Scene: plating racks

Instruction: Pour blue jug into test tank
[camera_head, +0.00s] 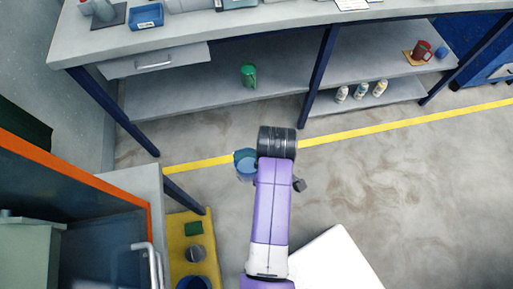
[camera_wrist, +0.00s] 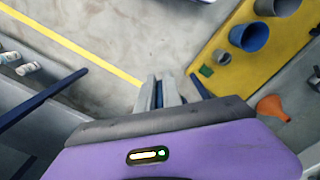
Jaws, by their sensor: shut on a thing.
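The blue jug (camera_head: 246,165) is at the end of my arm in the head view, above the floor near the yellow line. My gripper (camera_wrist: 164,82) is shut on it; in the wrist view only a narrow blue strip of the jug (camera_wrist: 158,96) shows between the fingers. My arm hides the grip in the head view. I cannot tell which vessel is the test tank. A blue bucket (camera_wrist: 249,37), a small grey cup (camera_wrist: 222,56) and a grey bucket (camera_wrist: 277,5) stand on a yellow surface (camera_wrist: 228,84), apart from my gripper.
The long grey bench (camera_head: 230,22) has a lower shelf with a green cup (camera_head: 248,76) and several small bottles (camera_head: 361,89). The floor on the right is open.

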